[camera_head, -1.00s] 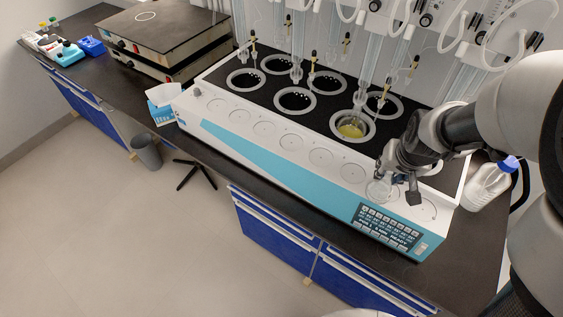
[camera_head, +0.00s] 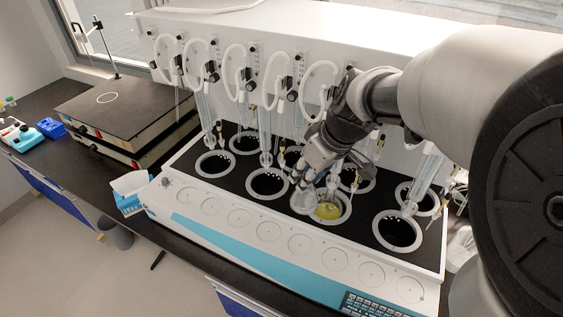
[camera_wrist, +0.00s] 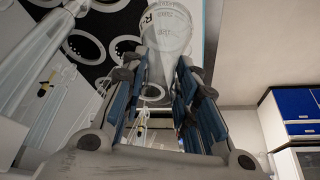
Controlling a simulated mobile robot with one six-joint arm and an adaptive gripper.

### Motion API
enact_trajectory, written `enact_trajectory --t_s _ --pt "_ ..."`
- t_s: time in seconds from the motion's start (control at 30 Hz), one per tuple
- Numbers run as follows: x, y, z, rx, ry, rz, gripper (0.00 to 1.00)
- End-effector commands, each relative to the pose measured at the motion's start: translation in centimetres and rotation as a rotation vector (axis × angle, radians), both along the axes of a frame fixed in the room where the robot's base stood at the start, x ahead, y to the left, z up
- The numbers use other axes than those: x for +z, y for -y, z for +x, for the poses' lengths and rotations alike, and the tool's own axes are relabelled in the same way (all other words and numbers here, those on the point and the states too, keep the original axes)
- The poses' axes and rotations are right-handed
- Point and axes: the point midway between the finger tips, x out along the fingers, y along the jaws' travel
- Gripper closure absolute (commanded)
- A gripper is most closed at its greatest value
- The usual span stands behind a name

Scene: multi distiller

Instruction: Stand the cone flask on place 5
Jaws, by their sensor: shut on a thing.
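The clear cone flask (camera_head: 304,201) is held in my gripper (camera_head: 310,183), over the front row of wells on the distiller (camera_head: 345,240). It overlaps the left rim of the well with yellow liquid (camera_head: 328,211); its exact height is hard to tell. In the wrist view the flask (camera_wrist: 166,32) shows between the fingers of my gripper (camera_wrist: 165,75), its printed wide part beyond the fingertips. A row of round marked places (camera_head: 302,243) runs along the white front ledge, and none has a flask on it. Their numbers are too small to read.
Glass tubes (camera_head: 265,135) and white hoses (camera_head: 280,80) hang above the wells, close to my gripper and arm. A tissue box (camera_head: 130,192) stands left of the distiller, with a hotplate (camera_head: 125,108) behind it. The front ledge is clear.

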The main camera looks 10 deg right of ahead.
Motion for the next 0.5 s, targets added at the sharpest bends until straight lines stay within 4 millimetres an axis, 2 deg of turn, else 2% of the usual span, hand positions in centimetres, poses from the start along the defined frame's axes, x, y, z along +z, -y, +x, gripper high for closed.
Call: enact_trajectory --t_s 0.5 --pt "-12.7 0.0 -0.1 0.001 -0.006 0.0 1.0"
